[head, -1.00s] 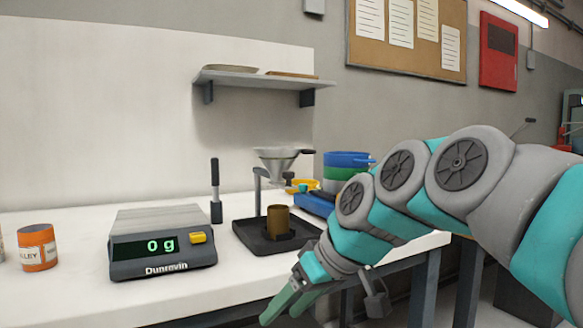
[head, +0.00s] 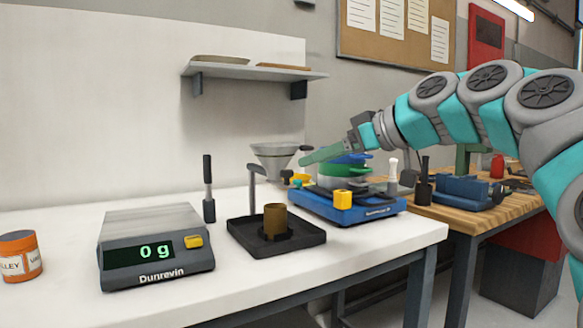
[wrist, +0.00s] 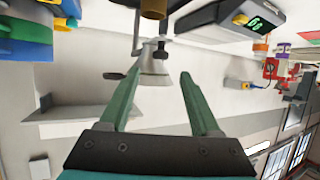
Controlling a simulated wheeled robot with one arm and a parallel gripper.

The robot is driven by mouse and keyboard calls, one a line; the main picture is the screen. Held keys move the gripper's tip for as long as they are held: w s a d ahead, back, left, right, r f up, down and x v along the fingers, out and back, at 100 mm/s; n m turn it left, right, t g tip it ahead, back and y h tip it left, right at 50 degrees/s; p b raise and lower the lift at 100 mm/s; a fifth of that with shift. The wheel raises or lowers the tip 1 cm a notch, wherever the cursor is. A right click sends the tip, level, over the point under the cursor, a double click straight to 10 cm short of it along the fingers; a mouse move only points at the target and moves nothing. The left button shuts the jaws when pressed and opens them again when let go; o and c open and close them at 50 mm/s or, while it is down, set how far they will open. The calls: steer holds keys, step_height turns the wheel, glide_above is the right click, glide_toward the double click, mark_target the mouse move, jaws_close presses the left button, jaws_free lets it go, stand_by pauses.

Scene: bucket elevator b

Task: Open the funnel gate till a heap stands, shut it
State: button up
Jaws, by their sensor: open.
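The grey funnel (head: 273,158) stands on a bent post, wide end up, over a black tray (head: 310,241). A brown cup (head: 275,222) sits upright in the tray below it. The small gate parts (head: 288,177) at the funnel's neck are too small to tell open from shut. No heap shows; the cup's inside is hidden. My gripper (head: 304,158) is raised just right of the funnel, its green fingers pointing left. In the wrist view my gripper (wrist: 160,78) is open and empty, with the funnel (wrist: 153,68) ahead between the fingertips.
A scale (head: 155,250) reading 0 g stands left, beside an orange jar (head: 18,254). A dark upright tool (head: 208,190) stands behind. A blue machine (head: 345,207) with a green and blue stack (head: 343,172) sits right, below my gripper. A shelf (head: 250,73) hangs above.

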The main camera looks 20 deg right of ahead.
steer(key=x, duration=0.7)
steer(key=shift+p, duration=0.4)
jaws_close()
stand_by(0.9)
